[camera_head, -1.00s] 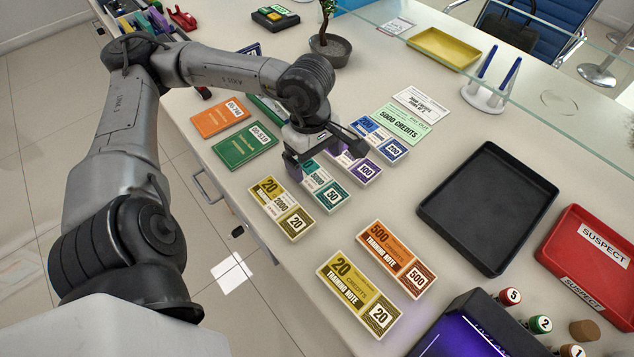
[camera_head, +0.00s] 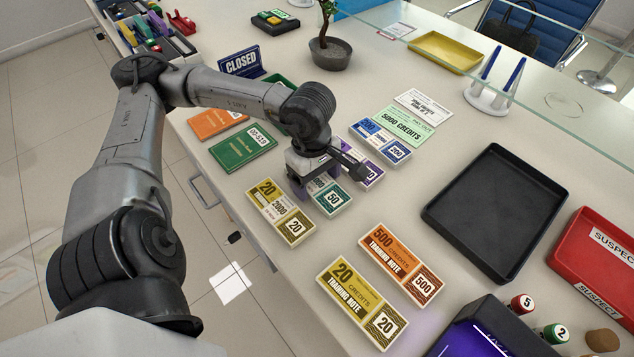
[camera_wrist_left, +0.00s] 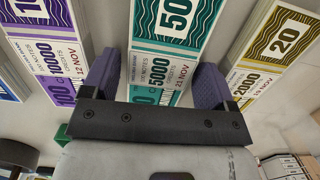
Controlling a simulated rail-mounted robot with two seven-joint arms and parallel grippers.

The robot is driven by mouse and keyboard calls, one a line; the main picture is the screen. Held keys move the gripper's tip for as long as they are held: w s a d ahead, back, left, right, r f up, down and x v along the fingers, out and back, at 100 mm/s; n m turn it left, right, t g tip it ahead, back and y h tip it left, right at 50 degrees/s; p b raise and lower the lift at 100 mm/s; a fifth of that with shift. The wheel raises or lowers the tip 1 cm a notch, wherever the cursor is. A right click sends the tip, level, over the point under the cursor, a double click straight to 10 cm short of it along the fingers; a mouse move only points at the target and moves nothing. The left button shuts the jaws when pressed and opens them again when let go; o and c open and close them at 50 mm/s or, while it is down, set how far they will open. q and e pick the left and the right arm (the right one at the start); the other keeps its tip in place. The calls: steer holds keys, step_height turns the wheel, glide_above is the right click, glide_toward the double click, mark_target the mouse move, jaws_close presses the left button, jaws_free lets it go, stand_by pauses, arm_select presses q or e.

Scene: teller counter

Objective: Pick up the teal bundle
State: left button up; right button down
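The teal bundle (camera_head: 332,200) marked 50 lies on the counter between the olive 20 bundle (camera_head: 281,211) and the purple 100 bundle (camera_head: 372,175). In the head view my left gripper (camera_head: 318,178) is over its far part and hides it. In the left wrist view the teal bundle (camera_wrist_left: 165,70) lies between the spread fingers of my left gripper (camera_wrist_left: 152,85), with one purple finger pad on each side. A small gap shows beside the pads, so it does not look clamped. My right gripper is not in view.
The blue 200 bundle (camera_head: 381,140) lies beyond the purple one. An orange 500 bundle (camera_head: 401,263) and another 20 bundle (camera_head: 361,302) lie nearer. An empty black tray (camera_head: 440,208) and a red SUSPECT tray (camera_head: 597,288) stand right. A green booklet (camera_head: 243,147) lies left.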

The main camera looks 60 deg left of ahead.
arm_select(q)
steer(key=c, duration=0.7)
steer(key=shift+c, duration=0.2)
